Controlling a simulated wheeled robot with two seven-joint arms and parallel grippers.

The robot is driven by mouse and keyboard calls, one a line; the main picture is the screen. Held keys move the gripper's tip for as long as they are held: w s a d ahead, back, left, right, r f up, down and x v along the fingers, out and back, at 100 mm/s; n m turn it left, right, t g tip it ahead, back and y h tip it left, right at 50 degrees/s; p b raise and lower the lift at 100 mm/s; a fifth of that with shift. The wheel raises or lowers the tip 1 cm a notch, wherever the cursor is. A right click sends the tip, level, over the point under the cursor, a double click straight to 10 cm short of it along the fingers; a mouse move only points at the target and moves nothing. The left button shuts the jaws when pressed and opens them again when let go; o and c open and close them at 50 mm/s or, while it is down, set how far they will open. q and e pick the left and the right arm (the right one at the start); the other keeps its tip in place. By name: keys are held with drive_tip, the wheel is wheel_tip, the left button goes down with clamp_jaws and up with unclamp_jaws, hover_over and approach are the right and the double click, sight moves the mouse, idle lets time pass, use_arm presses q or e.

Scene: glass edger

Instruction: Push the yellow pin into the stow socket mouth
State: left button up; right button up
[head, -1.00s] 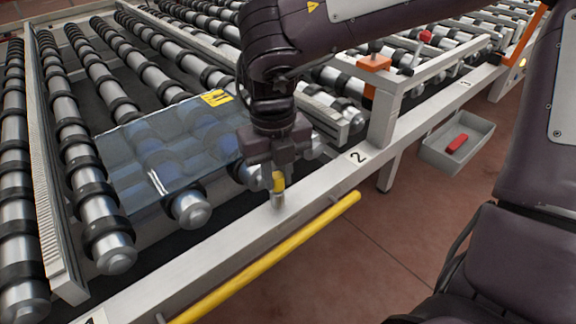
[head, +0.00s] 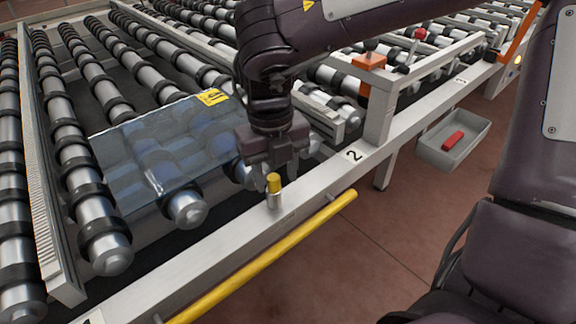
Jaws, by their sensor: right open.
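The yellow pin (head: 273,182) stands upright in the metal stow socket (head: 274,201) on the white frame rail, left of the number 2 label. Its yellow top shows above the socket; how deep it sits cannot be told. My right gripper (head: 268,178) is open, pointing down just above and behind the pin, apart from the socket. The fingers partly overlap the pin in the picture, so contact is unclear. My left gripper is not in view.
A glass pane (head: 165,150) with a yellow label lies on the rollers left of my gripper. A yellow bar (head: 265,262) runs along the rail's front. A grey tray (head: 430,152) holds a red item (head: 453,140).

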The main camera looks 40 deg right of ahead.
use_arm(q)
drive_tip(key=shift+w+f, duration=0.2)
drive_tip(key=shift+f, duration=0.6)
use_arm(e)
drive_tip(key=shift+w+a+f, duration=0.1)
drive_tip(key=shift+a+f, duration=0.05)
drive_tip(key=shift+f, duration=0.5)
use_arm(q)
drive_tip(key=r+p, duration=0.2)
drive_tip(key=p, duration=0.1)
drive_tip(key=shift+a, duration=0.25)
use_arm(e)
drive_tip(key=r, duration=0.1)
drive_tip(key=a+r, duration=0.1)
drive_tip(key=w+r, duration=0.1)
drive_tip(key=shift+a, duration=0.3)
drive_tip(key=shift+r, duration=0.1)
drive_tip(key=shift+r, duration=0.4)
use_arm(q)
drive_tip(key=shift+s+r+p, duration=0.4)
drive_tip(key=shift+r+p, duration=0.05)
drive_tip(key=shift+p, duration=0.05)
use_arm(e)
wheel_tip(320, 180, up, 7)
